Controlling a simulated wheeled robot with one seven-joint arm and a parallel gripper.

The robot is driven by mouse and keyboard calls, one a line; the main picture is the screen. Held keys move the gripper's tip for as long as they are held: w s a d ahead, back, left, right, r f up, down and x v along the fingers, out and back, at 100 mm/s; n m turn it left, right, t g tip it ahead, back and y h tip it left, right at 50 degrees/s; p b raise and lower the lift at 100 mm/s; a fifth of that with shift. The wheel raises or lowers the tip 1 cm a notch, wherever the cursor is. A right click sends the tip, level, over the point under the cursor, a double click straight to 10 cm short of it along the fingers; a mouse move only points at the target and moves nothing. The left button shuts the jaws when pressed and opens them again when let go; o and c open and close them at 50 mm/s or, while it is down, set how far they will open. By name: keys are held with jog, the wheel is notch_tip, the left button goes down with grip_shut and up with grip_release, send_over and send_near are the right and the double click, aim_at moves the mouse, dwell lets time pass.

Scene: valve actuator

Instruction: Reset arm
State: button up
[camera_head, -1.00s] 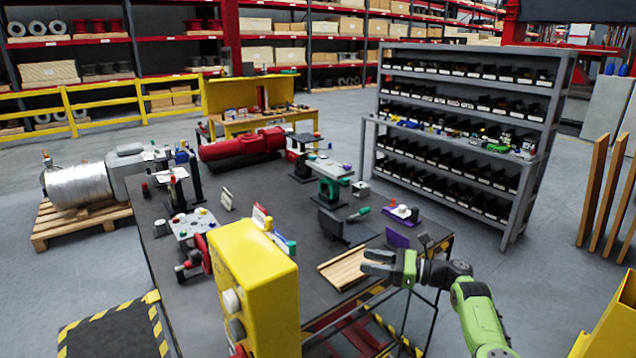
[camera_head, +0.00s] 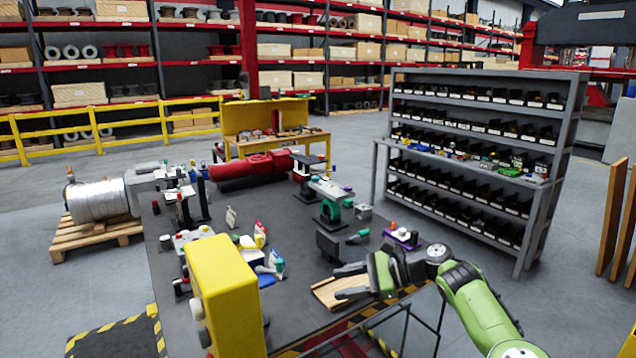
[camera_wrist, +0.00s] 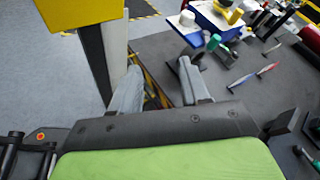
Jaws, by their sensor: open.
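My gripper (camera_head: 343,281) is open and empty in the head view, with its two fingers apart and pointing left. It appears over the wooden slatted tray (camera_head: 322,291) at the near right edge of the dark workbench (camera_head: 290,215). My green and black arm reaches in from the lower right. In the wrist view my gripper (camera_wrist: 160,88) shows both fingers spread with nothing between them, and the bench edge and grey floor lie beyond. Whether it touches the tray cannot be told.
A tall yellow control box (camera_head: 228,295) stands at the near left of the bench. A grey block (camera_head: 335,243), a red cylinder (camera_head: 250,166) and small bottles lie on the bench. A grey bin shelf (camera_head: 475,130) stands behind right. Grey floor is open on the right.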

jog(key=s+a+r+n+g+h, duration=0.1)
jog(key=s+a+n+h, duration=0.35)
jog(key=s, duration=0.25)
jog(key=s+a+n+h, duration=0.4)
jog(key=s+n+h, duration=0.1)
jog(key=s, duration=0.2)
jog(key=s+d+n+t+h, duration=0.1)
jog(key=s+d, duration=0.4)
jog(key=s, duration=0.3)
jog(key=s+d+n+t+h, duration=0.2)
jog(key=s+d, duration=0.4)
jog(key=s, duration=0.3)
jog(key=s+d+r+n+t+h, duration=0.1)
jog(key=s+d+n, duration=0.1)
jog(key=s+d, duration=0.3)
jog(key=s, duration=0.3)
jog(key=shift+s+d+t, duration=0.4)
jog(key=shift+h, duration=0.25)
